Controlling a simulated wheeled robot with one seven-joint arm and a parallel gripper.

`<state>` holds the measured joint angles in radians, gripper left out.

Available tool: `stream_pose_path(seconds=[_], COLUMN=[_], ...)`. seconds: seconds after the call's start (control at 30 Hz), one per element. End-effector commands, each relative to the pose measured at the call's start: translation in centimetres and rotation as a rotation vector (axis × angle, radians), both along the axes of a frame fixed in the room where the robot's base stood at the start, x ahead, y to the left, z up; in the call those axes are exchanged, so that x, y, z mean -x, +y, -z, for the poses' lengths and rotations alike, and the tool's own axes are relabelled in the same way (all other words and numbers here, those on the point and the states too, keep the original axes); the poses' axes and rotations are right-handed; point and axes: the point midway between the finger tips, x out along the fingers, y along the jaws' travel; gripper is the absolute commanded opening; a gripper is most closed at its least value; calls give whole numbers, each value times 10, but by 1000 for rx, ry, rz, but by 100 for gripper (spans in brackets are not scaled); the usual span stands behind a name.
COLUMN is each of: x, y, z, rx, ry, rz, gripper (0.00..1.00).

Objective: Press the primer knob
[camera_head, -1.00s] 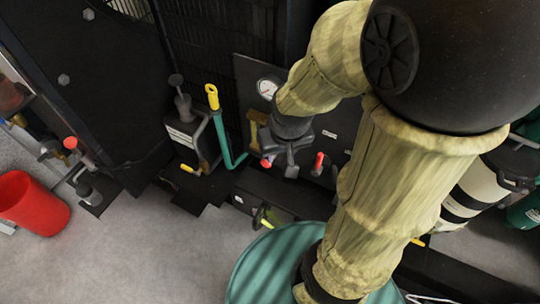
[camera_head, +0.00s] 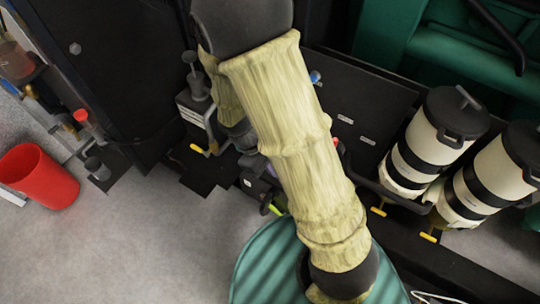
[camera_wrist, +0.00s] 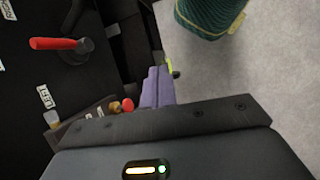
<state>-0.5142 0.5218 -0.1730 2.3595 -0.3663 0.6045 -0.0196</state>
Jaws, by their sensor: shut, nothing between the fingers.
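A black mushroom-shaped knob (camera_head: 190,60) stands on a stem over a dark box at the upper left of the head view, beside my arm. It looks like the primer knob, but I cannot be sure. My gripper shows in the wrist view as two purple fingers (camera_wrist: 157,88), shut and empty. A red knob (camera_wrist: 127,104) lies just left of the fingers there, with a small brass-orange part beside it. I cannot tell whether the fingers touch anything. In the head view my arm hides most of the gripper.
A red-handled lever (camera_wrist: 60,43) sits on a dark labelled panel in the wrist view. A red bucket (camera_head: 40,177) stands on the floor at left. White-and-black canisters (camera_head: 430,140) stand at right. The grey floor at lower left is clear.

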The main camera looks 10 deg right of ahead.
Motion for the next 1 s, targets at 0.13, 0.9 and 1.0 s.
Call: stream_pose_path(seconds=[0.13, 0.9, 1.0], x=[1, -36, -43], y=[6, 49, 63], z=[30, 127, 135], rx=[122, 921, 1040], ry=[86, 295, 289], rz=[-159, -967, -1065], gripper=[0, 0, 0])
